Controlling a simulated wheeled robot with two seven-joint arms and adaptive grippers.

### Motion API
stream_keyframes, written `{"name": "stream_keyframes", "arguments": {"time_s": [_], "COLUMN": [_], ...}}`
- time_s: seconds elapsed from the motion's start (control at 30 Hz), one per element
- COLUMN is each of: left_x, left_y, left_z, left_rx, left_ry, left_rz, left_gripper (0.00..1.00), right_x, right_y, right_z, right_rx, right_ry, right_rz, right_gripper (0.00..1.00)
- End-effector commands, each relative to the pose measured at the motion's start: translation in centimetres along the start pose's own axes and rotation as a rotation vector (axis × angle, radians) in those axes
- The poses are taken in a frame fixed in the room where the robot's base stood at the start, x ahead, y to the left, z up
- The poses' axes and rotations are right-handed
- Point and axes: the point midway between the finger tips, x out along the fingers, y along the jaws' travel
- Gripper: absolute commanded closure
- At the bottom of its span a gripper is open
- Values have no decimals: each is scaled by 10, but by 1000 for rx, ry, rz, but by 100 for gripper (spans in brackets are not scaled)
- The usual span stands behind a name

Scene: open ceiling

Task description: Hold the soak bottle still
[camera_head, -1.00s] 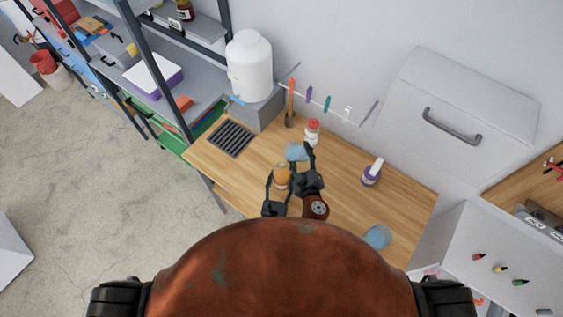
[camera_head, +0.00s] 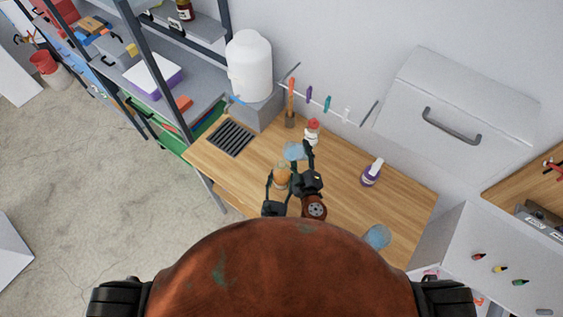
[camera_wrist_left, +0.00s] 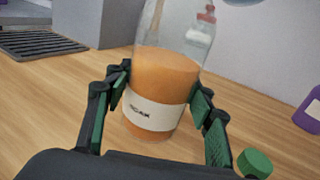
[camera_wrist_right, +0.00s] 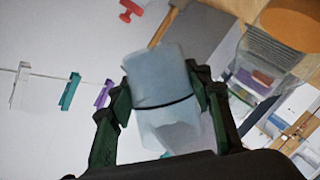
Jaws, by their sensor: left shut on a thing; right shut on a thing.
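The soak bottle (camera_wrist_left: 160,92) is clear, with orange liquid and a white label, and stands on the wooden counter. It also shows in the head view (camera_head: 282,175). My left gripper (camera_wrist_left: 160,100) has a finger on each side of it and is shut on it. My right gripper (camera_wrist_right: 160,90) is shut on a pale blue, translucent piece with a dark line across it; I cannot tell exactly what it is. In the head view this pale blue piece (camera_head: 294,151) is just beyond the bottle. A green cap (camera_wrist_left: 255,163) lies on the counter right of the bottle.
A red-capped bottle (camera_head: 312,131) stands behind the grippers, and a purple bottle (camera_head: 371,173) to the right. Another pale blue thing (camera_head: 377,236) lies near the front. A drain grate (camera_head: 232,138) and a white tank (camera_head: 249,66) are at left.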

Motion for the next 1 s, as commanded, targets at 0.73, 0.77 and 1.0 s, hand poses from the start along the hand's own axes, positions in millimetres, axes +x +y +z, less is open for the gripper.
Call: {"name": "stream_keyframes", "arguments": {"time_s": [0.73, 0.77, 1.0], "left_x": [0, 0, 0], "left_y": [0, 0, 0], "left_z": [-1, -1, -1], "left_rx": [1, 1, 1], "left_ry": [1, 1, 1], "left_rz": [0, 0, 0], "left_gripper": [87, 87, 87], "right_x": [-1, -1, -1], "right_y": [6, 6, 8], "right_z": [-4, -5, -6], "right_rx": [-93, -97, -123], "right_ry": [12, 12, 16], "right_rz": [35, 37, 46], "right_gripper": [82, 82, 82]}}
